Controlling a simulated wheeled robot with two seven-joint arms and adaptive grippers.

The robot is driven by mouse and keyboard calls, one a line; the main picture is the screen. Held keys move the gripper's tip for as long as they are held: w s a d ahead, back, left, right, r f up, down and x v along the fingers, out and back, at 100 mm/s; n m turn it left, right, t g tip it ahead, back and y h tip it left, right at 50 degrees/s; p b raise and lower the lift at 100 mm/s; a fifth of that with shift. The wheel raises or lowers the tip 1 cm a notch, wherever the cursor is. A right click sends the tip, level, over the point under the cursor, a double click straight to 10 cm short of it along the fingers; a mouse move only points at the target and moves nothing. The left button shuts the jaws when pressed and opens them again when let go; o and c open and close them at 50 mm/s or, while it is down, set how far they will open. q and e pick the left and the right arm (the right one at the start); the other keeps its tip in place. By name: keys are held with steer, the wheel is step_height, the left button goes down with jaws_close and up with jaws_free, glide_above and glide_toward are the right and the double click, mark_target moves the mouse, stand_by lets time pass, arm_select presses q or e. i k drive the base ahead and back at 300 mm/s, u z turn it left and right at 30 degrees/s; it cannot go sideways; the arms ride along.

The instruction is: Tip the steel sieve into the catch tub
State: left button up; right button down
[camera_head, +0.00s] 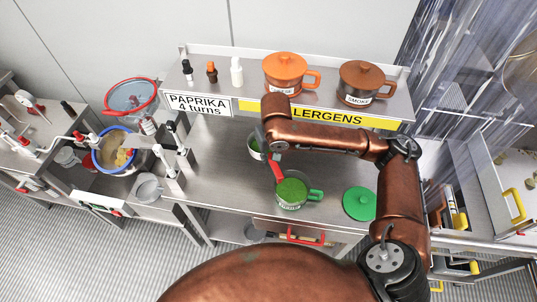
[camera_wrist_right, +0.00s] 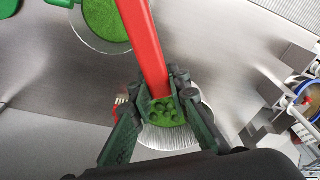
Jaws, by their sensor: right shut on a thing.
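My right gripper (camera_head: 268,150) is shut on a red handle (camera_wrist_right: 146,45), which runs past a green pot. Behind the fingers (camera_wrist_right: 163,95) in the right wrist view is a round, fine-ribbed steel bowl (camera_wrist_right: 165,138) with green in it. It looks like the steel sieve, with the handle joined to it, though the fingers hide the joint. In the head view the bowl (camera_head: 254,146) shows partly behind the gripper. I cannot tell for certain which vessel is the catch tub; a small grey tub (camera_head: 150,187) stands at the left. My left gripper is not in view.
The green pot (camera_head: 292,192) holds green powder; a green lid (camera_head: 359,203) lies to its right. Orange (camera_head: 285,72) and brown (camera_head: 361,82) pots and small bottles stand on the rear shelf. A blue-rimmed drum (camera_head: 97,158) is at left. Counter left of the bowl is clear.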

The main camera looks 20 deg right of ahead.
mark_target(146, 188)
steer(key=z, duration=2.65)
steer(key=k, duration=1.95)
steer(key=u, duration=2.2)
